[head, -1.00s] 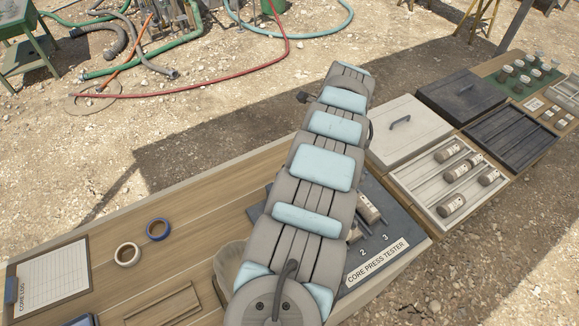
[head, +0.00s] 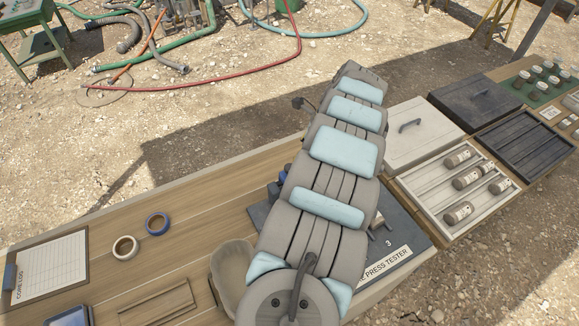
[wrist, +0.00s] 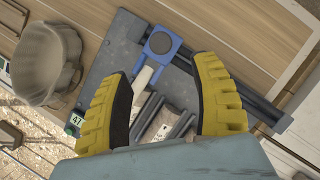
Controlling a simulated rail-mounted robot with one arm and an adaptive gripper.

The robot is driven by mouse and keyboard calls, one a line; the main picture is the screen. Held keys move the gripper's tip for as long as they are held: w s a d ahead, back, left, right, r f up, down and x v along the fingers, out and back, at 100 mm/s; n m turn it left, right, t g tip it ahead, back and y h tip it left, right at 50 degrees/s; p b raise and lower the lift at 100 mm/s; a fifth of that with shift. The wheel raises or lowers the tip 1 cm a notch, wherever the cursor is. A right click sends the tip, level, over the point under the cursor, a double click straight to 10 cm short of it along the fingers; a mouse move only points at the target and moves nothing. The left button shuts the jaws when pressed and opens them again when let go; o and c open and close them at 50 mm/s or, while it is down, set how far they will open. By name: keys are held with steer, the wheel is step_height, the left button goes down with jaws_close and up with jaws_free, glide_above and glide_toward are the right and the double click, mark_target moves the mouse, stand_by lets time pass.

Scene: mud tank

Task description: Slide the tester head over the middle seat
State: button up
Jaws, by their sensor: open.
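The tester head is a blue block with a dark round cap (wrist: 161,43), seen in the wrist view on a dark rail (wrist: 225,83) that runs down to the right. A pale handle (wrist: 143,80) extends from it toward my gripper. My gripper (wrist: 163,72) is open, its yellow fingers spread to either side of the handle, with nothing visibly held. Contact with the handle cannot be told. Grey seats with core pieces (wrist: 160,120) show between the fingers, partly hidden. In the head view my arm covers most of the grey tester base (head: 408,232); seat number 3 shows.
A grey rounded bowl (wrist: 45,65) stands beside the base in the wrist view. In the head view, a tray of cores (head: 437,221) and a lidded white box (head: 424,135) lie to the right. Two tape rolls (head: 125,248) and a clipboard (head: 48,267) lie left on the bench.

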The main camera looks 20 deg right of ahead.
mark_target(290, 167)
steer(key=x, duration=1)
steer(key=shift+f, duration=0.2)
steer(key=shift+w+a+f, duration=0.1)
steer(key=shift+a+f, duration=0.05)
steer(key=shift+f, duration=0.1)
jaws_close()
